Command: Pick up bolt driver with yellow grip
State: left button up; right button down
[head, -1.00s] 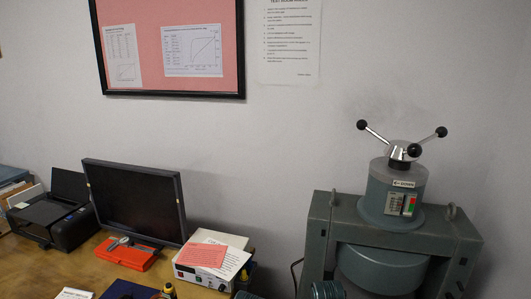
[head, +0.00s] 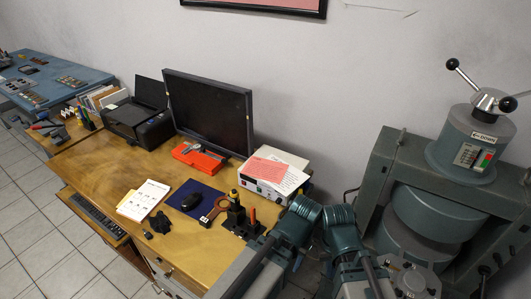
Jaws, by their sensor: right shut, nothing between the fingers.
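The bolt driver with the yellow grip (head: 233,195) appears to stand upright in a small black holder on the right part of the desk, beside the power supply. Only its yellow and dark upper part shows, and it is small. My right gripper (head: 341,218) is at the bottom centre, to the right of the driver and apart from it. It is shut and empty. My left arm (head: 300,208) comes up beside it, closer to the driver; its fingers cannot be made out.
A monitor (head: 207,110) and power supply (head: 270,175) stand behind. A large grey-green magnet (head: 410,160) stands at the right. Floor is free at the left.

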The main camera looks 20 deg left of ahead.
aim_at(235, 198)
jog(key=j+u, duration=1.15)
jog(key=u, duration=0.15)
jog(key=i+j+u, duration=0.1)
jog(key=u, duration=0.2)
jog(key=j+z, duration=0.15)
jog(key=j, duration=0.15)
jog(key=j+z, duration=0.15)
jog(key=z, duration=0.25)
jog(key=i+j+z, duration=0.1)
jog(key=j+z, duration=0.15)
jog(key=z, duration=0.2)
jog(key=j+z, duration=0.15)
jog(key=z, duration=0.25)
jog(key=j+z, duration=0.2)
jog(key=z, duration=0.25)
jog(key=j+z, duration=0.2)
jog(key=z, duration=0.2)
jog(key=k+j+z, duration=0.1)
jog(key=z, duration=0.3)
